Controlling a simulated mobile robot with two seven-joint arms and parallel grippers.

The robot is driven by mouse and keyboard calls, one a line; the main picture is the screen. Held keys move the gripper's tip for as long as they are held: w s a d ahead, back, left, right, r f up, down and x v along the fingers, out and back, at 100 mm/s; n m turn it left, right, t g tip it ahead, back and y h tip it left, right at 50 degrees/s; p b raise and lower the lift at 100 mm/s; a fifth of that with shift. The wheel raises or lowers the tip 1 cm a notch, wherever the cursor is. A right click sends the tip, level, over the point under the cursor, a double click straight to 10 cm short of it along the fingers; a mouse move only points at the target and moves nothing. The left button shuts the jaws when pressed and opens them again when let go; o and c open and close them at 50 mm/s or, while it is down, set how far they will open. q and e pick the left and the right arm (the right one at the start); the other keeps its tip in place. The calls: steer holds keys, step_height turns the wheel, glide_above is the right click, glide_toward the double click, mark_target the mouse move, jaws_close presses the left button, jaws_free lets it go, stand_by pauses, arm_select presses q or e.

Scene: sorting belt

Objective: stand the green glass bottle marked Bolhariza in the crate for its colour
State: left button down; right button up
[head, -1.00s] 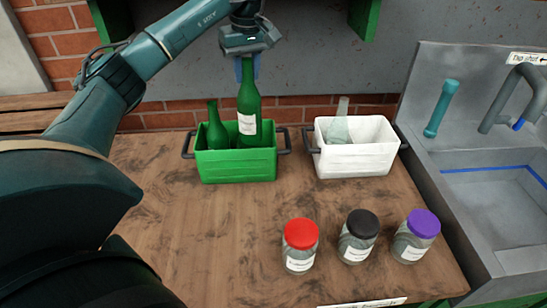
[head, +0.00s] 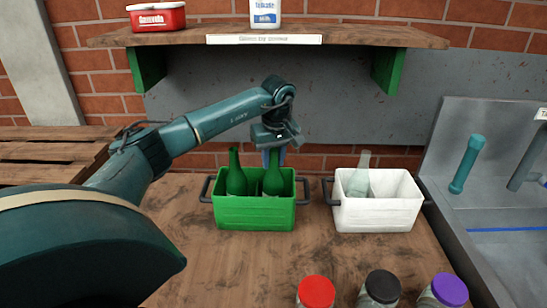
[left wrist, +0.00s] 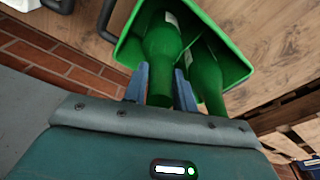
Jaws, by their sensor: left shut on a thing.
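The green crate (head: 255,222) stands on the wooden table and has two green glass bottles in it. My left gripper (head: 273,156) is shut on the neck of the right-hand bottle (head: 273,182), which is upright and sunk into the right part of the crate. The other green bottle (head: 236,182) stands in the left part. In the left wrist view, my left gripper (left wrist: 160,88) has its fingers either side of the held bottle's neck (left wrist: 163,48). A bit of white label shows there, unreadable. The bottle's base is hidden by the crate. My right gripper is not in view.
A white crate (head: 378,215) with a clear bottle (head: 358,178) stands to the right. Jars with red (head: 316,292), black (head: 382,287) and purple (head: 449,290) lids are at the front. A shelf (head: 350,36) overhangs behind. A grey sink unit (head: 490,215) is at right.

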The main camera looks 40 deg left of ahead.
arm_select(q)
steer(key=shift+f, duration=0.1)
steer(key=c, duration=1.1)
jaws_free()
steer(key=r, duration=0.4)
steer(key=d+r, duration=0.1)
steer(key=r, duration=0.7)
steer(key=shift+s+d+r, duration=0.1)
steer(key=shift+s+d, duration=0.25)
steer(key=shift+s, duration=0.05)
